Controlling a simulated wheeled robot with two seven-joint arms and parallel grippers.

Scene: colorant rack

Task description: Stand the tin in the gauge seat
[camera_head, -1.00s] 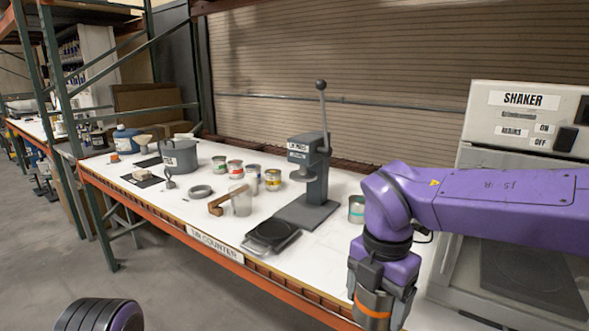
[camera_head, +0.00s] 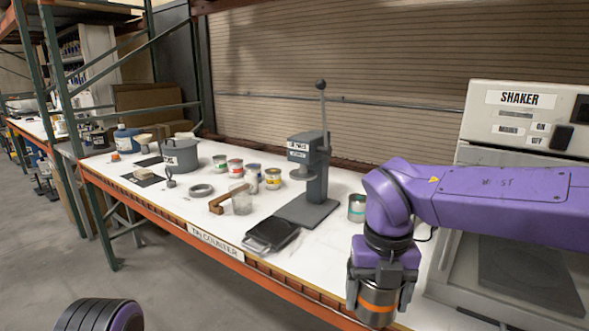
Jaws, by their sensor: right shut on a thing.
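My right gripper (camera_head: 378,296) points down at the front right, at the counter's front edge. It is shut on a metal tin with an orange band (camera_head: 376,307), which hangs upright between the fingers. I cannot tell for sure which item is the gauge seat. A wooden bracket (camera_head: 216,206) stands beside a clear cup (camera_head: 241,203) mid-counter, and a grey ring (camera_head: 201,190) lies left of them. My left gripper is out of view; only a piece of my left arm shows at the bottom left.
A lever press (camera_head: 317,180) stands mid-counter with a dark flat scale-like plate (camera_head: 270,234) in front. A teal-banded tin (camera_head: 357,208) stands just behind my right arm.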

